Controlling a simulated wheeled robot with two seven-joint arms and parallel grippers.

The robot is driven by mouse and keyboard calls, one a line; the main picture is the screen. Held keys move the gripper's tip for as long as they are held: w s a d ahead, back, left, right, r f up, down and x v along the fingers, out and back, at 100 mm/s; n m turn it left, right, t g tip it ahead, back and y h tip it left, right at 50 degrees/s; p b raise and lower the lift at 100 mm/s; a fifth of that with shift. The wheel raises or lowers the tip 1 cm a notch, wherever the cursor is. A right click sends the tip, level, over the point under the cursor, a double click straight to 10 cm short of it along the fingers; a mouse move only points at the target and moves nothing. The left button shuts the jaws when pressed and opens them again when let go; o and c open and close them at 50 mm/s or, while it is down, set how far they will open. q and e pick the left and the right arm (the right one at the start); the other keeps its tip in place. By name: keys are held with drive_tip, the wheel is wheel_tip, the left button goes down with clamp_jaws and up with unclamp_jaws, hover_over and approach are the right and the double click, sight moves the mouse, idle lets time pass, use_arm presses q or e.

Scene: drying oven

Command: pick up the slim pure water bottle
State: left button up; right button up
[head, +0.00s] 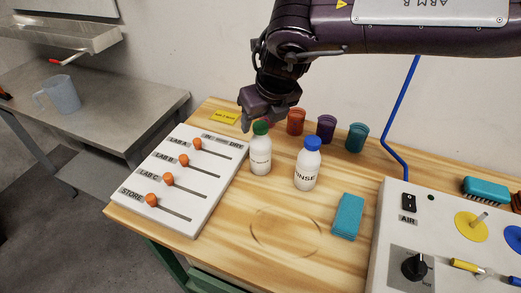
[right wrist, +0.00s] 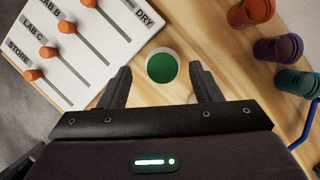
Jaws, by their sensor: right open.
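A slim white bottle with a green cap (head: 260,160) stands upright on the wooden table; its label is too small to read. In the right wrist view the green cap (right wrist: 162,67) shows from above, between my two open fingertips. My right gripper (head: 258,118) points down, open and empty, right at the top of this bottle. I cannot tell whether the fingers touch it. A second white bottle with a blue cap (head: 307,166), its label ending in "NSE", stands to its right. My left gripper is not in view.
A white slider panel (head: 185,175) lies left of the bottles. Orange (head: 296,121), purple (head: 326,127) and teal (head: 356,137) cups stand behind. A teal block (head: 348,216) and a control box (head: 385,240) are to the right. The front table middle is clear.

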sight(261, 125)
drive_tip(key=x, duration=0.3)
drive_tip(key=shift+w+d+f, duration=0.1)
drive_tip(key=shift+d+f, duration=0.05)
drive_tip(key=shift+f, duration=0.1)
drive_tip(key=shift+r, duration=0.1)
clamp_jaws()
